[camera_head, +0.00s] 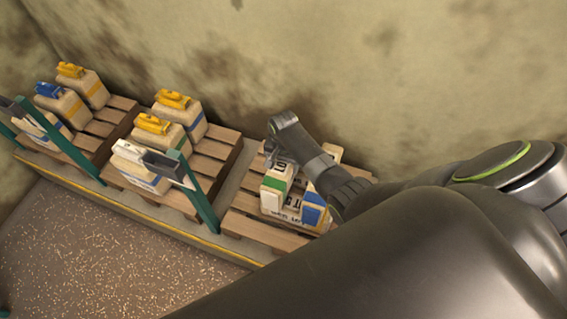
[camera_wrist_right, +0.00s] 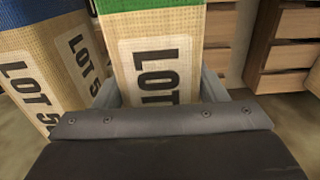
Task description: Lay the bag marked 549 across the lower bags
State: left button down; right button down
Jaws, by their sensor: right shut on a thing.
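My right gripper (camera_head: 274,155) is over the right pallet, shut on a tan bag with a green band (camera_head: 279,178). In the right wrist view the fingers (camera_wrist_right: 160,92) sit on both sides of this green-banded bag (camera_wrist_right: 152,60). Its label reads LOT; the number is hidden behind the gripper. A blue-banded bag (camera_head: 315,208) is close beside and below it, and a blue-banded bag (camera_wrist_right: 40,65) in the wrist view reads LOT 5, the rest cut off. I cannot tell which bag is 549, or whether the held bag touches the others. My left gripper is not in view.
The right pallet (camera_head: 262,236) has bare slats at its front. Middle (camera_head: 216,150) and left (camera_head: 110,122) pallets hold bags with yellow, blue and white tops. Green posts (camera_head: 203,203) stand along the front. A stained wall (camera_head: 250,70) rises close behind.

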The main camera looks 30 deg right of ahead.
jog(key=shift+w+f, duration=0.15)
jog(key=shift+f, duration=0.2)
dwell(0.8)
